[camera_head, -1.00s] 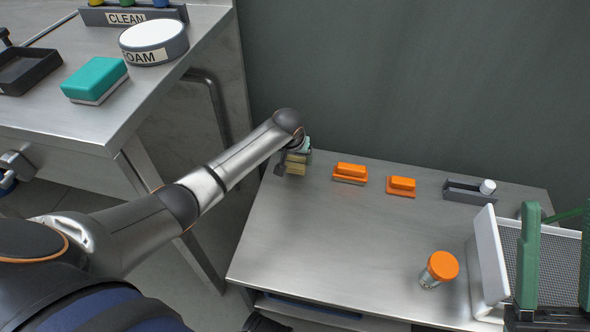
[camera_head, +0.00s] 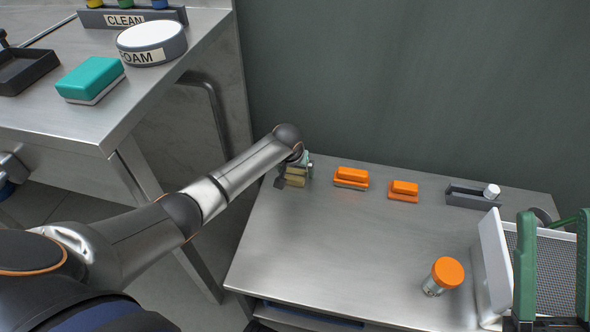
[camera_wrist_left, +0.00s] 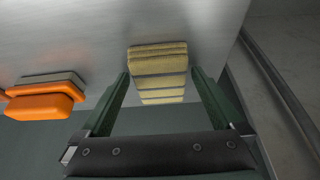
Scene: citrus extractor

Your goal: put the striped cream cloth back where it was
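The striped cream cloth (camera_head: 295,176) is a small folded block at the back left corner of the low steel table. In the left wrist view the cloth (camera_wrist_left: 158,66) lies between the two green fingertips. My left gripper (camera_wrist_left: 160,72) is spread wide around it, with narrow gaps beside the cloth; contact is hard to judge. In the head view my left gripper (camera_head: 295,164) is small and partly hidden by its wrist. My right gripper (camera_head: 554,225) is open and empty at the right edge, in front of a white-framed mesh tray.
Two orange-topped blocks (camera_head: 351,177) (camera_head: 403,190) stand right of the cloth, then a dark holder (camera_head: 471,196) with a white-capped item. An orange-lidded jar (camera_head: 445,274) stands near the mesh tray (camera_head: 493,262). The table's middle is clear. A higher counter (camera_head: 150,85) is at left.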

